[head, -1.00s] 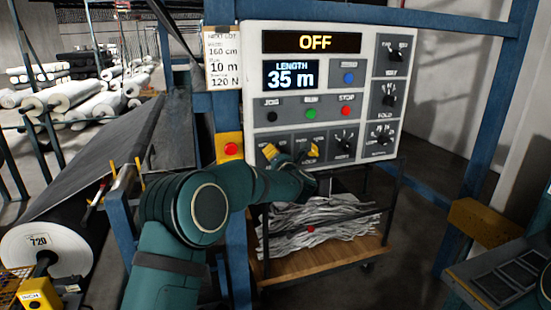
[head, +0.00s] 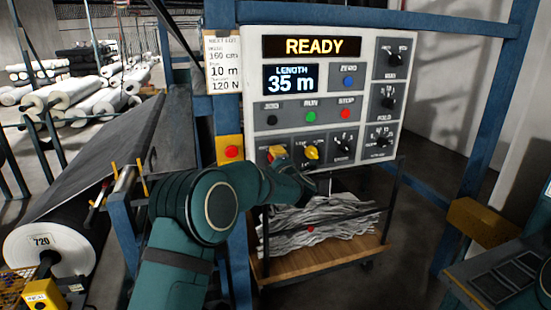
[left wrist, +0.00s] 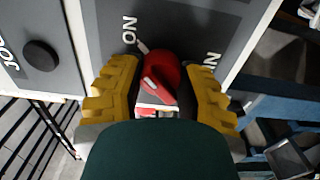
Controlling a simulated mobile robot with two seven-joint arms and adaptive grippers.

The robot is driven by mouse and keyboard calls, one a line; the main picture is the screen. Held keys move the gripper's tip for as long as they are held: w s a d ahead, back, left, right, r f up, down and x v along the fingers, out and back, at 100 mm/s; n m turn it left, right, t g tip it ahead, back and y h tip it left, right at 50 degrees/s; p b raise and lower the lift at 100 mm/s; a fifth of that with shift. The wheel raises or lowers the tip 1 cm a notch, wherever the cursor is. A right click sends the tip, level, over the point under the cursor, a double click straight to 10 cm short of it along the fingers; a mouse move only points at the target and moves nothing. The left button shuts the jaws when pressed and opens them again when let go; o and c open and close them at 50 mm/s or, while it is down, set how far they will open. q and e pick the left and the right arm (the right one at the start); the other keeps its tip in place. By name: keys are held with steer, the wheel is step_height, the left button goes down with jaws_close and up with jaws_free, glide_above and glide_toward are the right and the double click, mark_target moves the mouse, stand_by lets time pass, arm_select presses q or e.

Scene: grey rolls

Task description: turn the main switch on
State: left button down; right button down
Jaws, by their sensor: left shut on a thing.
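The main switch is a red knob (left wrist: 162,72) with a white mark, in the left wrist view, on a grey plate lettered ON. My left gripper (left wrist: 158,88) has its yellow fingers on either side of the knob, shut on it. In the head view this left gripper (head: 277,155) is at the lower left of the control panel (head: 375,38), and its fingers and wrist hide most of the switch. The panel's top display (head: 310,46) reads READY. My right gripper is not in view.
Green and red buttons (head: 345,114) sit just above the switch row, with dials (head: 343,145) to the right. A red stop button on a yellow box (head: 231,152) is left of the gripper. A cart of grey scraps (head: 318,222) stands below.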

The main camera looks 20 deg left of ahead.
arm_select(q)
steer(key=shift+a, duration=0.15)
stand_by(0.3)
steer(key=shift+c, duration=2.4)
jaws_free()
steer(key=shift+s+d, duration=0.35)
steer(key=v, duration=1.1)
